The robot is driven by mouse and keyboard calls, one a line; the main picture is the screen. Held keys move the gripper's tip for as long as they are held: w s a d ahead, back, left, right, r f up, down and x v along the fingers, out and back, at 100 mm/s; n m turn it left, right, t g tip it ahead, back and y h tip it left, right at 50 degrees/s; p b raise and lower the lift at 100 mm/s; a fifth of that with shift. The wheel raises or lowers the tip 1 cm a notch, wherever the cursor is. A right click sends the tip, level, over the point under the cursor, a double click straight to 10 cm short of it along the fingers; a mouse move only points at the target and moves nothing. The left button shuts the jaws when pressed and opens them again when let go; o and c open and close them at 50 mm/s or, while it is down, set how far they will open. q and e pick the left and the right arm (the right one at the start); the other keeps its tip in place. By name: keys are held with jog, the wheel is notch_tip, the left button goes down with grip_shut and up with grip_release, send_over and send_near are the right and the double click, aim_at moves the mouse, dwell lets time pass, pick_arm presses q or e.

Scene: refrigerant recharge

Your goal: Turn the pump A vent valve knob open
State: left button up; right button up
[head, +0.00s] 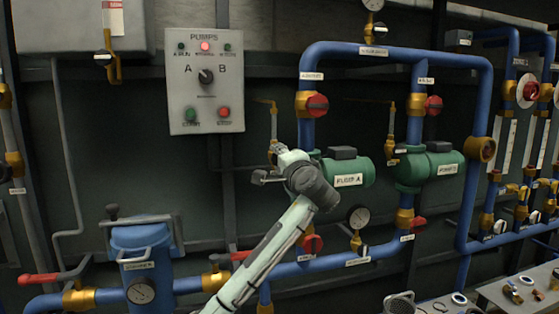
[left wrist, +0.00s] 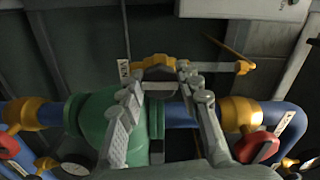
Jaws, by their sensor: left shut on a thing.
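The pump A vent valve (head: 274,150) is a small brass fitting on a thin upright pipe, left of the green pump A (head: 347,172). My left gripper (head: 261,177) is at this valve, with its wrist in front of the pump's left end. In the left wrist view the brass vent valve (left wrist: 157,64) lies just beyond my left gripper (left wrist: 160,87). How far the knob is turned cannot be told. My right gripper is not in view.
Blue pipes with red-handled valves (head: 317,105) surround the pump. A second green pump (head: 428,167) stands to the right. A grey PUMPS control box (head: 206,130) hangs at upper left. A blue strainer (head: 142,262) with a gauge stands at lower left.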

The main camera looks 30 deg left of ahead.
pick_arm(q)
jog(key=o, duration=1.2)
jog(key=shift+d, duration=0.1)
jog(key=v, duration=1.2)
